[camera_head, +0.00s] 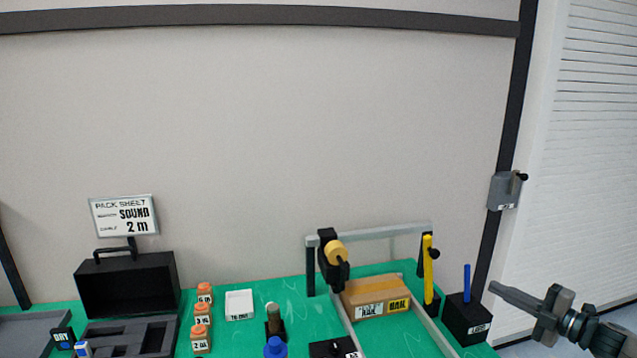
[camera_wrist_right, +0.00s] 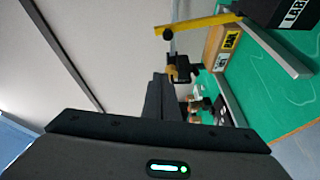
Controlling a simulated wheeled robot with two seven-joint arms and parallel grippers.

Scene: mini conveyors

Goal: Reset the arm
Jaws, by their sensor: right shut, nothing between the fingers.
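My right gripper (camera_head: 497,289) is at the lower right of the head view, off the right edge of the green table and clear of everything on it. Its fingers point left, are together and hold nothing. In the right wrist view the dark closed fingers (camera_wrist_right: 160,97) point away towards the table, which lies to the right there. My left gripper is out of the head view.
A pack sheet sign (camera_head: 124,215) stands behind.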

